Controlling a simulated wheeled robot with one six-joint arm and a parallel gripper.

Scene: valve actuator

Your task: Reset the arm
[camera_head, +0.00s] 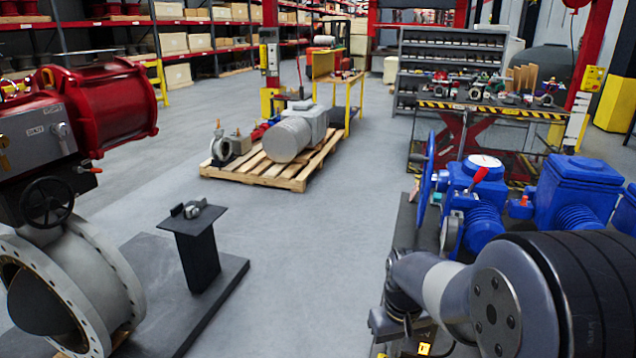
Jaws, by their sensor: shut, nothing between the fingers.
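My arm (520,290) shows at the lower right, large and close to the camera. A thick dark joint leads to a lighter grey link (437,283) that reaches left and ends in a dark part near the bottom edge. I cannot make out my gripper's fingers in this view. The arm covers part of a bench with blue valve actuators (578,190); one of these carries a white dial with a red pointer (484,165).
At left stands a large grey flanged valve (95,285) with a red actuator (110,105) and a black handwheel (47,203). A black pedestal (196,250) holds a small metal part (196,210). A wooden pallet (297,180) is farther back. The middle floor is clear.

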